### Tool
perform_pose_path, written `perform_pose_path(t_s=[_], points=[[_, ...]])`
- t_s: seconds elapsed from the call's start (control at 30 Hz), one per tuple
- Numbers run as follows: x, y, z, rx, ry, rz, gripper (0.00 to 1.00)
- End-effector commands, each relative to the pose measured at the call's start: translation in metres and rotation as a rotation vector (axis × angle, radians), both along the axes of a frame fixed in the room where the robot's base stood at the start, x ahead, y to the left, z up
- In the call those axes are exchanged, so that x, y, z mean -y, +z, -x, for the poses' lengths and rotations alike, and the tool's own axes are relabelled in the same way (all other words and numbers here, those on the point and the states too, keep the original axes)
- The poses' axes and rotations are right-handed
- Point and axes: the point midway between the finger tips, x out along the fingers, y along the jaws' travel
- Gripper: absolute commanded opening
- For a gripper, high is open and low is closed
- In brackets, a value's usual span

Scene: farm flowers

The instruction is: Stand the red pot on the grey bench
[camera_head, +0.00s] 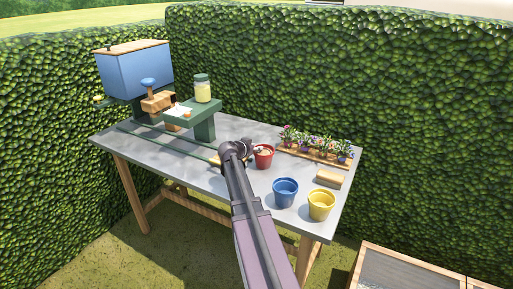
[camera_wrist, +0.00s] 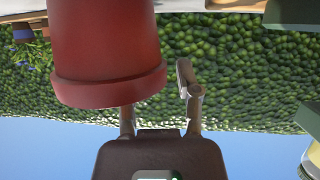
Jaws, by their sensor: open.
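The red pot (camera_head: 263,160) appears upright on the grey bench (camera_head: 225,180), near its middle, with its rim up. In the wrist view, which is upside down, the red pot (camera_wrist: 105,50) is large and close at the upper left. My gripper (camera_head: 252,149) is just left of the pot in the head view, at about rim height. In the wrist view my gripper (camera_wrist: 158,90) is open. One finger stands just right of the pot. The other passes behind the pot and its tip is hidden. I cannot tell whether either finger touches it.
A blue pot (camera_head: 285,192) and a yellow pot (camera_head: 321,204) stand at the front right. A wooden block (camera_head: 330,178) and a tray of flowers (camera_head: 316,150) lie behind them. A green stand (camera_head: 204,120) bears a jar (camera_head: 202,88), beside a blue hopper (camera_head: 135,72). A hedge borders the bench.

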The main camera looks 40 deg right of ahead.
Motion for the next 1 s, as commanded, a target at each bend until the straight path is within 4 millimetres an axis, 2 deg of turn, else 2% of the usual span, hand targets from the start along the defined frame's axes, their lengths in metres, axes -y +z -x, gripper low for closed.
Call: perform_pose_path(t_s=[0.2,0.37,1.0], points=[[0.000,0.002,0.000,0.000,0.000,0.000,0.43],[-0.009,0.006,0.003,0.000,0.001,0.000,0.43],[-0.091,0.042,0.028,0.000,0.002,0.000,0.43]])
